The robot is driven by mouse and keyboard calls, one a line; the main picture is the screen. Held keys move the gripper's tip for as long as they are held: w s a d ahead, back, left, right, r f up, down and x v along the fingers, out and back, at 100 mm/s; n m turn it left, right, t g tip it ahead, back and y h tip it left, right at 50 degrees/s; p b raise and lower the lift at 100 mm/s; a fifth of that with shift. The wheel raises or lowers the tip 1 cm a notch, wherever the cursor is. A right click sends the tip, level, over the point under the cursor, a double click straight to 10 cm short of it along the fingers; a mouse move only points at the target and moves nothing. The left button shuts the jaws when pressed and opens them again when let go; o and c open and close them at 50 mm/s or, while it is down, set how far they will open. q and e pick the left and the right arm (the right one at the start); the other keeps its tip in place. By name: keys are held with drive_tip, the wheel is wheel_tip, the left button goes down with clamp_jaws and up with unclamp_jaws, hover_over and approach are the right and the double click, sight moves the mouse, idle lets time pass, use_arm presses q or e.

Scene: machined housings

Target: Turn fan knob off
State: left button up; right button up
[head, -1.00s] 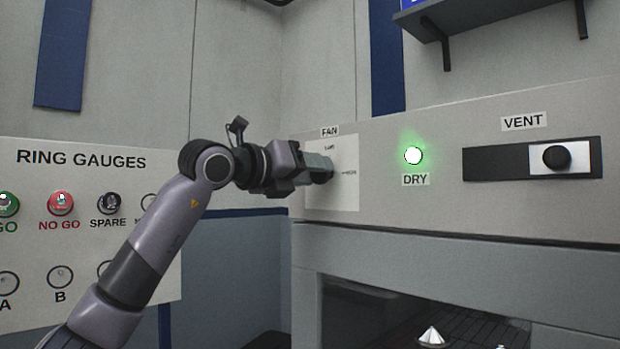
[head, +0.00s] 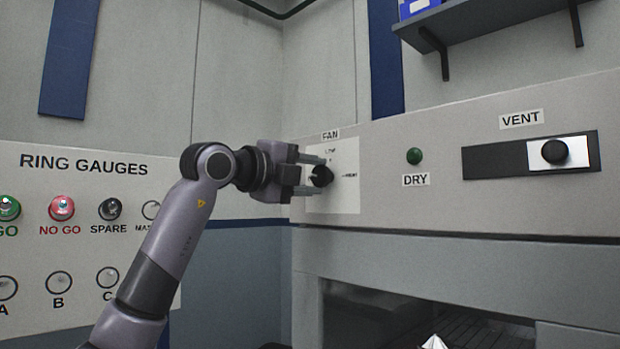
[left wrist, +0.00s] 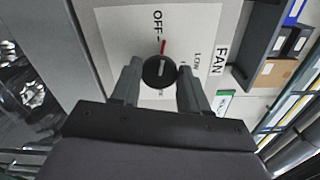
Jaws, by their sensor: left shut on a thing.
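The fan knob (head: 321,175) is a round black knob on a white plate (head: 346,190) under the FAN label. My left gripper (head: 323,177) is shut on it, one finger above and one below in the head view. In the left wrist view the knob (left wrist: 160,74) sits between the two fingertips. A red mark (left wrist: 163,47) at the knob's edge lines up with the OFF label (left wrist: 157,21), and LOW (left wrist: 197,61) is to its right. My right gripper is not in view.
A dark green DRY lamp (head: 414,156) and a VENT slider (head: 554,152) are to the right on the same panel. The RING GAUGES board (head: 85,240) is at left. A shelf (head: 480,30) hangs above the panel. The front of the panel between is clear.

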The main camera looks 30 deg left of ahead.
use_arm(q)
drive_tip(key=shift+a+n, duration=0.1)
drive_tip(key=shift+n, duration=1)
drive_tip(key=o, duration=1)
drive_tip(key=b+v, duration=0.2)
drive_tip(key=v, duration=0.5)
drive_tip(key=shift+s, duration=0.1)
